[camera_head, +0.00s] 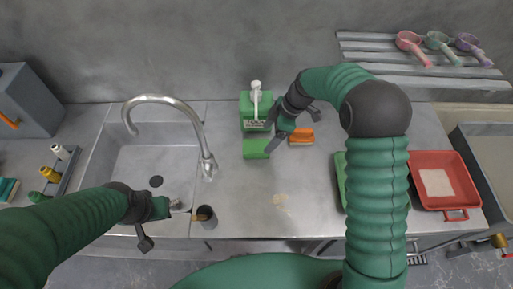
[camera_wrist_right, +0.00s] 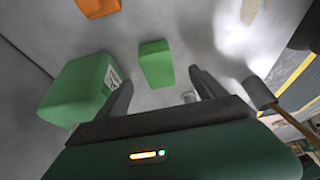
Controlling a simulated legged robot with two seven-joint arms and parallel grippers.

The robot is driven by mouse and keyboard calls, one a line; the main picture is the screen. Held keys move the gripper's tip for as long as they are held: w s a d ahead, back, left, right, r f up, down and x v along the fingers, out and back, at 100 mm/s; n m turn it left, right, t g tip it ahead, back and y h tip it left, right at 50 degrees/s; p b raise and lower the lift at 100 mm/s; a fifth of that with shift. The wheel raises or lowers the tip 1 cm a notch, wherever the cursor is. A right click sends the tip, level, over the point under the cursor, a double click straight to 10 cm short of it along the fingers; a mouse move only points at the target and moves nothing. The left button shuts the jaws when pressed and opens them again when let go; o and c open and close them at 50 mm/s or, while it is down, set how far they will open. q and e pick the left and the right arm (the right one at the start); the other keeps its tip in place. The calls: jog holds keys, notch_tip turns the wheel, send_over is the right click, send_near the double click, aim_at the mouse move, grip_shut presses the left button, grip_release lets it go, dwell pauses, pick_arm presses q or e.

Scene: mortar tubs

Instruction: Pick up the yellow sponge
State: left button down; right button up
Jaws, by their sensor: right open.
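I cannot make out a clearly yellow sponge. An orange block (camera_head: 301,135) lies on the steel counter, and an orange block (camera_wrist_right: 97,6) shows at the top edge of the right wrist view. A green block (camera_head: 256,148) lies left of it, in front of the green soap dispenser (camera_head: 254,106); the right wrist view shows this green block (camera_wrist_right: 156,63) just beyond my fingers. My right gripper (camera_head: 293,130) is open and empty, over the counter between the two blocks. My left gripper (camera_head: 159,224) looks open and empty at the sink's front edge.
The sink (camera_head: 140,170) with its curved faucet (camera_head: 190,112) is at the left. A dark cup (camera_head: 207,217) stands at the counter's front edge. A red tray (camera_head: 462,200) is at the right. A slatted rack (camera_head: 425,62) holds colored scoops. The middle counter is mostly clear.

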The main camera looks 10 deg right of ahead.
aim_at(257, 145)
jog(key=x, duration=0.3)
jog(key=shift+w+d+f, duration=0.15)
jog(key=shift+w, duration=0.1)
jog(key=a+f, duration=0.1)
jog(key=f, duration=0.1)
jog(key=a+f+p, duration=0.1)
jog(key=a+f, duration=0.1)
jog(key=shift+w+a+p, duration=0.2)
jog(key=shift+a+p, duration=0.1)
jog(key=shift+a+f, duration=0.1)
jog(key=shift+f, duration=0.15)
jog(key=shift+w+d+f, duration=0.1)
jog(key=shift+d+f, duration=0.05)
jog(key=shift+d, duration=0.3)
jog(key=shift+c, duration=0.3)
jog(key=shift+a, duration=0.3)
jog(key=c, duration=1.2)
jog(key=shift+d, duration=0.15)
jog(key=shift+c, duration=0.7)
